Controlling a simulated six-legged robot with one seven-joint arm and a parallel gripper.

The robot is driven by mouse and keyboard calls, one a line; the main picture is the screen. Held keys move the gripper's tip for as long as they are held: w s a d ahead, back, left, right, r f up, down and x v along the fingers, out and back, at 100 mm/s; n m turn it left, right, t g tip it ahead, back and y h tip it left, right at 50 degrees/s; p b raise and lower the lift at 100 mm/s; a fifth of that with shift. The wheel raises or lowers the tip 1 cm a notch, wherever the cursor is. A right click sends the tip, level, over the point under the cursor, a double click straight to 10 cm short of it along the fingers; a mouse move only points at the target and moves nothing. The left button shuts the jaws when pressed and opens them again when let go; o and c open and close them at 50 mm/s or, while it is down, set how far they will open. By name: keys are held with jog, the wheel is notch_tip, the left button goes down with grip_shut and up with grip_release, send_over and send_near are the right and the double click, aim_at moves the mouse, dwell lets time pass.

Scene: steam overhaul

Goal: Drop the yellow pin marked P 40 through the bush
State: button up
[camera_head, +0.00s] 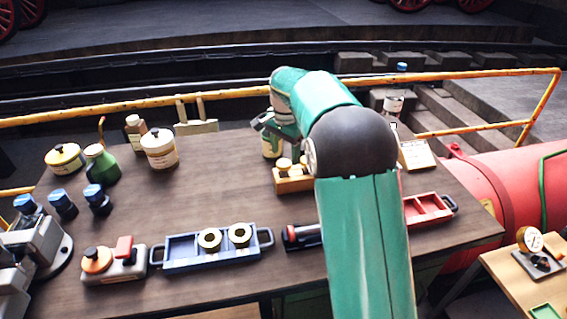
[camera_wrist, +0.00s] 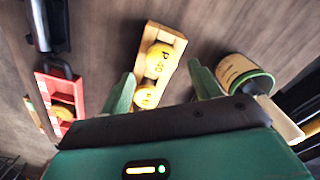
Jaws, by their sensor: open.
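A wooden block (camera_head: 294,186) holds two yellow pins upright, right of the table's middle. In the wrist view the farther pin's head (camera_wrist: 160,60) bears a mark that seems to read P 40. Contact cannot be told. Two brass ring-shaped bushes (camera_head: 209,238) (camera_head: 239,234) sit in a blue tray (camera_head: 185,266) at the table's front.
A green-rimmed tin (camera_wrist: 243,76) stands close beside my right finger. A red tray (camera_wrist: 45,88) with a brass piece and a dark cylinder (camera_head: 302,236) lie near the front. Bottles and tins (camera_head: 160,148) stand at the back left. The table's centre is clear.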

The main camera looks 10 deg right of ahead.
jog(key=s+r+n+t, duration=0.1)
jog(key=s+r, duration=0.3)
jog(key=r, duration=0.3)
jog(key=s+r+n, duration=0.2)
jog(key=s+r, duration=0.2)
jog(key=r, duration=0.2)
jog(key=s+f+n+t, duration=0.2)
jog(key=s+n, duration=0.2)
jog(key=s, duration=1)
jog(key=s+f+n+t, duration=0.2)
jog(key=s+n, duration=0.2)
jog(key=s, duration=1)
jog(key=shift+a+f+t, duration=0.25)
jog(key=shift+f+t, duration=0.05)
jog(key=shift+f, duration=0.05)
jog(key=shift+s, duration=0.15)
jog(key=c, duration=0.5)
jog(key=shift+c, duration=0.3)
